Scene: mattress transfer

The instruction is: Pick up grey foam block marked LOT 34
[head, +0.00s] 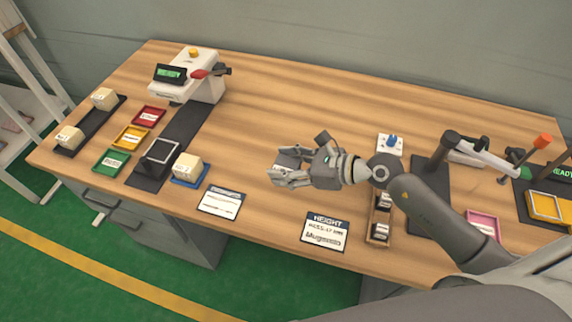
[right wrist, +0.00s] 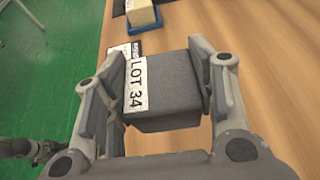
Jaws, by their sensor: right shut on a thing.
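The grey foam block (right wrist: 172,92) is between the fingers of my right gripper, with its white LOT 34 label (right wrist: 137,84) readable in the right wrist view. My right gripper (head: 282,170) is shut on the block, one finger on each side. In the head view, the gripper points left over the middle of the table, and its fingers largely hide the block. In the right wrist view, the wood surface shows beyond and beside the block; I cannot tell the exact height.
On the wooden table (head: 270,90), a cream block sits on a blue tray (head: 190,180) to the left. A white card (head: 221,202) and a HEIGHT card (head: 325,232) lie near the front edge. A wooden rack (head: 379,218) stands right of the gripper. The back middle is clear.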

